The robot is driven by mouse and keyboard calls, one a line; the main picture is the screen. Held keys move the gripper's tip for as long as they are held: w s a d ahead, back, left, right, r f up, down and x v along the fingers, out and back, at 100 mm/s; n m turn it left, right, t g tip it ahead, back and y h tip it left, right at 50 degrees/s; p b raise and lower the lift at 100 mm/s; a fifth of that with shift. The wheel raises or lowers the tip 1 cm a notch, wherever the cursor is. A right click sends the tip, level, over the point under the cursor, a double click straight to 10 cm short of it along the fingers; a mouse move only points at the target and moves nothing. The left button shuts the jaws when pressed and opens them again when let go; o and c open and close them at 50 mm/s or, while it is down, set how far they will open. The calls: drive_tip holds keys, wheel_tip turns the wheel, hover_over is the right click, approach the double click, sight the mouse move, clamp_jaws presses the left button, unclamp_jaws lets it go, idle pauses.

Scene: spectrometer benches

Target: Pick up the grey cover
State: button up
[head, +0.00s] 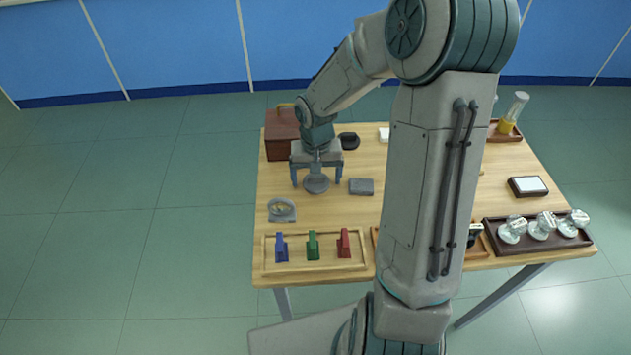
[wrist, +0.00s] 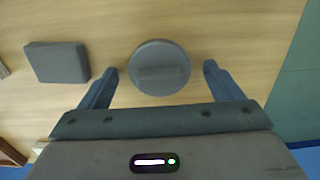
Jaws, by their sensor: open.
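The grey cover (wrist: 160,52) looks like a round disc with a raised bar handle across it. It lies flat on the wooden table, and it also shows in the head view (head: 316,186) at the table's left part. My gripper (wrist: 160,69) is open and empty above the cover. In the wrist view one finger is on each side of the cover, with a gap on both sides. In the head view my gripper (head: 316,181) points down over the cover and hides part of it. I cannot tell the exact height of the fingertips above the table.
A grey rectangular block (head: 361,186) lies close to the cover. A brown box (head: 281,135) stands behind, near my wrist. My arm hides the table's middle.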

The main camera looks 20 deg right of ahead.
drive_tip(key=c, duration=1.1)
drive_tip(key=shift+o, duration=0.2)
drive_tip(key=shift+r, duration=0.15)
